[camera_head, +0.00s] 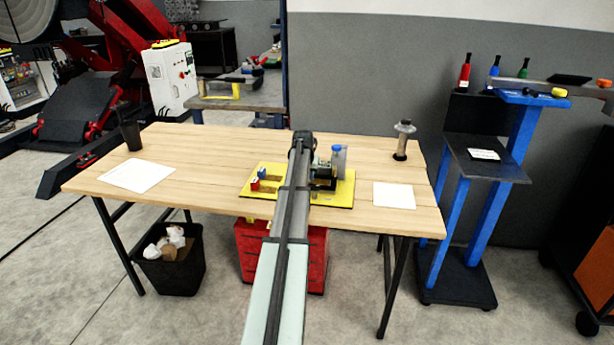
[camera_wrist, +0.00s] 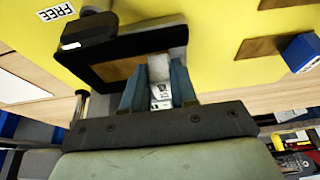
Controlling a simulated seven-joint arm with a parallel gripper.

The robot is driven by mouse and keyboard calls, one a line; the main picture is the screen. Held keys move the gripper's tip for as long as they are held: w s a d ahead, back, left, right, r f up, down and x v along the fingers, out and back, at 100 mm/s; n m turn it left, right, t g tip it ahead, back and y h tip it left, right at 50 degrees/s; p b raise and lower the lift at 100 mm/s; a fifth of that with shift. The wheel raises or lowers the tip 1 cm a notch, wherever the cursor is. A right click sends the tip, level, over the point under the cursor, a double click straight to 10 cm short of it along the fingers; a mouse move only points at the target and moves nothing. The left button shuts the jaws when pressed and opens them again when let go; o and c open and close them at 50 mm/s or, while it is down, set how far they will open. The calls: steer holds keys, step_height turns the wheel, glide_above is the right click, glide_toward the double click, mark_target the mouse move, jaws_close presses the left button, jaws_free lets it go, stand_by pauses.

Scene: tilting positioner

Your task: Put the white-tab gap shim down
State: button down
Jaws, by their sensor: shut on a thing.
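In the wrist view, my gripper (camera_wrist: 157,88) has its two blue fingers shut on the white-tab gap shim (camera_wrist: 158,68), which shows as a pale grey-white piece between them. A small white printed face shows low between the fingers. The shim is over or at a dark-rimmed fixture (camera_wrist: 118,50) with a brown inside; I cannot tell whether it touches. In the head view, my arm hides most of the gripper and the shim. The fixture stands on a yellow board (camera_head: 340,198) on the wooden table (camera_head: 225,150).
A red block (camera_head: 255,184) and a blue block (camera_head: 262,173) stand by brown patches on the board's left. A clear blue-capped bottle (camera_head: 338,158) stands at its back. A "FREE" label (camera_wrist: 56,12) lies near the fixture. White papers (camera_head: 138,175) and a dark cup (camera_head: 130,136) are left.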

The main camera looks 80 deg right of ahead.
steer(key=c, duration=0.9)
jaws_free()
steer(key=shift+f, duration=0.1)
steer(key=v, duration=1.2)
